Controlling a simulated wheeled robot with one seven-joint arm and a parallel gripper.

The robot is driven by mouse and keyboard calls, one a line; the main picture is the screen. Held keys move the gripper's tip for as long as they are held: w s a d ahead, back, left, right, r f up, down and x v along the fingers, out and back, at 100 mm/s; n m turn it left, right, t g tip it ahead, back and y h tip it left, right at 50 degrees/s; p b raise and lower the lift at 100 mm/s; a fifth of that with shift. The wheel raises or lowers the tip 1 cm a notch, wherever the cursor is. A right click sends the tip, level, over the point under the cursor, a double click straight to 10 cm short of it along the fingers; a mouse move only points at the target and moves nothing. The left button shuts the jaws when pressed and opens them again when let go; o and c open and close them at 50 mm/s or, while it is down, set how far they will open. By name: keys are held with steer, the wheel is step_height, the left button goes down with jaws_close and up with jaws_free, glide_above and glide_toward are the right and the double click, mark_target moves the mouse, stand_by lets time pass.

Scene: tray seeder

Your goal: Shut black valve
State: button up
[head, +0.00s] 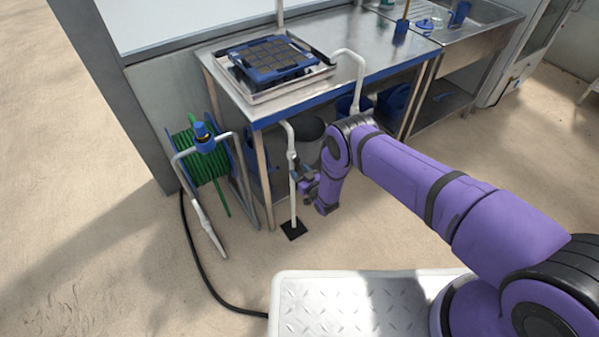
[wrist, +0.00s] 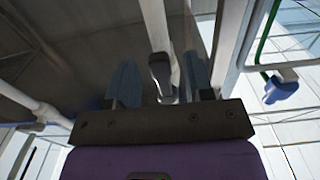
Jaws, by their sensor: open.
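A thin white standpipe (head: 294,205) rises from a black foot plate in front of the bench. My gripper (head: 304,184) is beside the pipe, a little below the valve in the head view. In the wrist view my gripper (wrist: 159,62) is open, with one finger on either side of a dark lever-like part (wrist: 161,72) on a white pipe, which looks like the valve's handle. I cannot tell whether the fingers touch it. Its turned position is unclear.
A steel bench (head: 345,52) holds a blue seed tray (head: 270,58) in a metal pan. A green hose reel (head: 207,160) with a white frame stands left of the pipe. A black hose (head: 197,255) lies on the sandy floor. Buckets stand under the bench.

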jaws_close()
steer(key=shift+w+n, duration=0.1)
steer(key=shift+n, duration=0.2)
steer(key=w+d+r+n, duration=0.2)
steer(key=d+r+n, duration=0.2)
steer(key=n, duration=1.3)
steer(key=shift+w+r, duration=0.3)
steer(key=shift+r, duration=0.2)
steer(key=shift+n, duration=0.3)
